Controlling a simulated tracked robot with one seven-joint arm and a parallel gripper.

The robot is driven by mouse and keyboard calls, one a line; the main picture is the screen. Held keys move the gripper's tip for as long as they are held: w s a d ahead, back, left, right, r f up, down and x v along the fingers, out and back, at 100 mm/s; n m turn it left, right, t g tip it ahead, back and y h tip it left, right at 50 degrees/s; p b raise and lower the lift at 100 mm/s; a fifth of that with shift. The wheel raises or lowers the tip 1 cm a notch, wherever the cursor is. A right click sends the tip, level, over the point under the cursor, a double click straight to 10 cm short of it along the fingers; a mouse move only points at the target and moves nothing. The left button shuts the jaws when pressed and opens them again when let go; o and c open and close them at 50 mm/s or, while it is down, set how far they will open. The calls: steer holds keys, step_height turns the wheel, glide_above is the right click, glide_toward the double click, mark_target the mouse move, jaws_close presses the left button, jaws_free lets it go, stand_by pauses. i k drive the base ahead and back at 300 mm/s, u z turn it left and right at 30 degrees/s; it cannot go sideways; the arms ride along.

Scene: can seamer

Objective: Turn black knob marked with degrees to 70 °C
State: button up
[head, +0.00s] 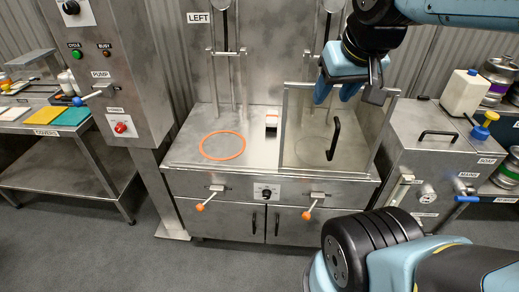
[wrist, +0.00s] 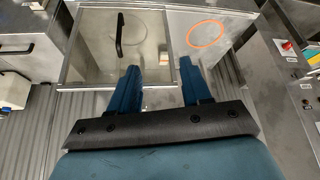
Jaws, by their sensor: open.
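Two black knobs show in the head view, and their markings are too small to read. One knob (head: 266,194) sits on a white plate in the middle of the machine's front, between two orange-tipped levers. The other knob (head: 71,7) sits on a white plate high on the left column, near the top edge. My gripper (head: 337,93) is open and empty, above and in front of the clear guard, up and right of the middle knob. In the wrist view, my gripper's blue fingers (wrist: 158,68) are apart with nothing between them. Neither knob is recognisable there.
The clear guard (head: 302,158) with a black handle covers the machine's right half. An orange ring (head: 222,145) lies on the left half. Orange-tipped levers (head: 201,206) (head: 309,213) stick out in front. A steel cabinet (head: 420,165) stands at right. The floor in front is free.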

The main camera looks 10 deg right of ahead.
mark_target(267, 194)
steer(key=z, duration=0.8)
steer(key=i, duration=0.1)
steer(key=u, duration=2.65)
steer(key=k, duration=0.7)
steer(key=z, duration=0.15)
